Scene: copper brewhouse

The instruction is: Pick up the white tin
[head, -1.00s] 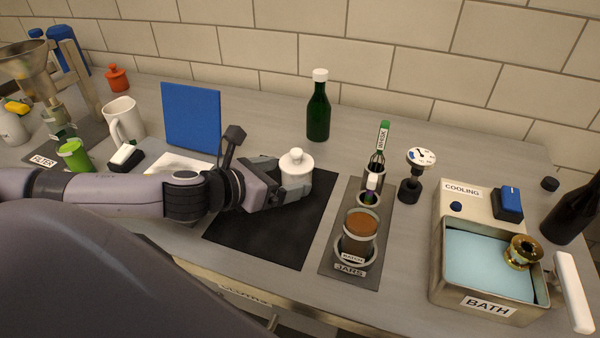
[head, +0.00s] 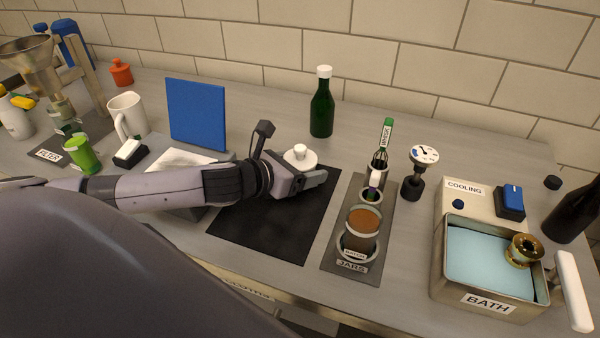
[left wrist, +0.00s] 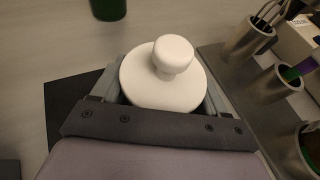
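The white tin (head: 299,160), round with a knobbed lid, stands upright on the black mat (head: 262,232). My left gripper (head: 307,174) is low around it, and one finger hides much of its body in the head view. In the left wrist view the tin (left wrist: 163,80) sits between the two fingers of the left gripper (left wrist: 163,88). The fingers are wide apart, with narrow dark gaps near the palm; contact at the tin's sides is hard to make out. My right gripper is not in view.
The jar rack (head: 341,262) with jars and a whisk stands just right of the mat. A green bottle (head: 321,112) is behind, and a blue panel (head: 196,115) stands behind my arm. A dial gauge (head: 424,155) and bath (head: 487,300) are farther right.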

